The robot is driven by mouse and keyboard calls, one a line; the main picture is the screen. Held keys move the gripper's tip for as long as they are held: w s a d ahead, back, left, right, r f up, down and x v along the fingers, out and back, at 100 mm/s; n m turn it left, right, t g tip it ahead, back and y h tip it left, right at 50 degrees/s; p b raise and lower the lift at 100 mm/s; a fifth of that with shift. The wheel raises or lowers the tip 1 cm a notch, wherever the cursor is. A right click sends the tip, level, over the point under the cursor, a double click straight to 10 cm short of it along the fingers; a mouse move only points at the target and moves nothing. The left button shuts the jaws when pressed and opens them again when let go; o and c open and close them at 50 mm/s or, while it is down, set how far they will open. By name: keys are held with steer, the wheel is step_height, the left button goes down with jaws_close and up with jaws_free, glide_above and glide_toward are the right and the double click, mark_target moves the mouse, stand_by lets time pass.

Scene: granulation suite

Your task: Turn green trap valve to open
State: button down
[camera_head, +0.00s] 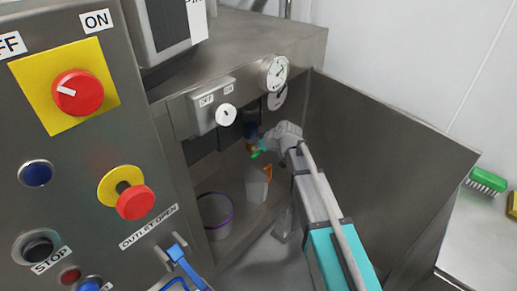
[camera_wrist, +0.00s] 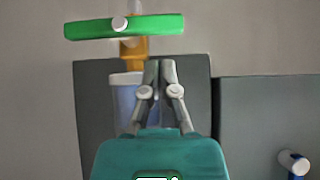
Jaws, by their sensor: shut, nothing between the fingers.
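The green trap valve handle (camera_wrist: 150,26) lies nearly level across the top of the wrist view, with a pale round screw at its middle. It sits on an orange-brown fitting (camera_wrist: 134,56) above a translucent blue bowl (camera_wrist: 124,92). In the head view a small part of the green handle (camera_head: 257,154) shows at the end of my arm. My gripper (camera_wrist: 159,64) is shut and empty; its fingertips appear just below the handle in the picture. Whether they touch it, I cannot tell. In the head view my arm hides most of the valve.
A pressure gauge (camera_head: 274,72) and an OFF/ON switch box (camera_head: 212,105) are above the recess. A steel side panel (camera_head: 375,165) stands close to the right of my arm. A pale jug (camera_head: 257,187) and a purple-rimmed bucket (camera_head: 215,212) stand below. A blue-handled part (camera_wrist: 295,163) is at lower right.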

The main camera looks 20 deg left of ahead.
steer(key=shift+f+b, duration=0.7)
steer(key=shift+f, duration=0.25)
